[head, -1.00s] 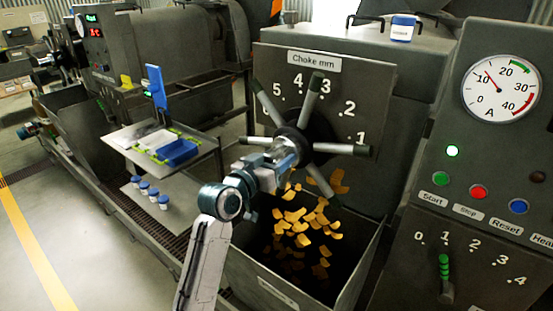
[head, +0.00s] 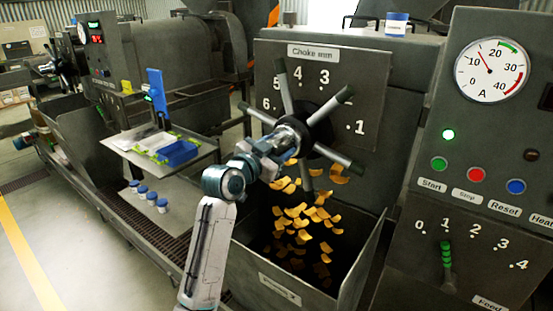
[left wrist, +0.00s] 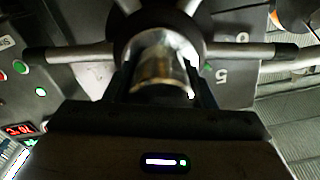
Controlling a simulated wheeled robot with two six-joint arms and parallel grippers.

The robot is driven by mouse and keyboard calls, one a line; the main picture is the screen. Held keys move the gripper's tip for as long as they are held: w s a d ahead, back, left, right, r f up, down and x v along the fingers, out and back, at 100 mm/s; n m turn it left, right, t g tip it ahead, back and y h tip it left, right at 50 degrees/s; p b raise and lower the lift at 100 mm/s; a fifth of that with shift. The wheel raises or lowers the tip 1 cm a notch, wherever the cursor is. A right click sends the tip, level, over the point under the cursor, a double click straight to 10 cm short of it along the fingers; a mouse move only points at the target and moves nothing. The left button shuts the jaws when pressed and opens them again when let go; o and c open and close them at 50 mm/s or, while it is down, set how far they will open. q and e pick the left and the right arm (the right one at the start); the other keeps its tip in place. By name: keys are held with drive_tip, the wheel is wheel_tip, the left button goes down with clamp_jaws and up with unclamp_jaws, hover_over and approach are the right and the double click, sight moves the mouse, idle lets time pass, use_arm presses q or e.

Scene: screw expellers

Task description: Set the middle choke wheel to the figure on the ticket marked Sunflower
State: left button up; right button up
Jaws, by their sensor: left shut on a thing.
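The choke wheel (head: 318,121) is a dark hub with several grey, dark-tipped spokes. It is mounted before a dark plate (head: 372,88) labelled "Choke mm", with white figures 1 to 6 around it. Spokes partly cover some figures, and I cannot tell the setting. My left gripper (head: 292,138) faces the wheel's centre. In the left wrist view its fingers (left wrist: 162,85) are closed around the shiny metal middle piece of the wheel (left wrist: 165,62). No ticket marked Sunflower can be read in these frames. My right gripper is not in view.
A shelf (head: 130,142) at left holds white papers and a blue tray (head: 178,153); a blue upright thing stands there. Several blue-lidded jars (head: 150,197) stand lower. Yellow flakes (head: 305,215) fall into a bin below the wheel. The control panel (head: 470,140) with gauge and feed lever is right.

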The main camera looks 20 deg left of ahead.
use_arm(q)
drive_tip(key=shift+f+m+b, duration=0.15)
drive_tip(key=shift+m+b, duration=0.45)
drive_tip(key=shift+m, duration=0.4)
drive_tip(key=shift+m+b, duration=0.3)
drive_tip(key=shift+m, duration=0.1)
drive_tip(key=shift+m+b, duration=1)
drive_tip(key=shift+m, duration=0.7)
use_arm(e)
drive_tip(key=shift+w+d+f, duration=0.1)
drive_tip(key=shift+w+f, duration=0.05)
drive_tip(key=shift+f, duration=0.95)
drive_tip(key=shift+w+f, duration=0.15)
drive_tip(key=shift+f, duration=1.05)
use_arm(q)
drive_tip(key=o, duration=1.4)
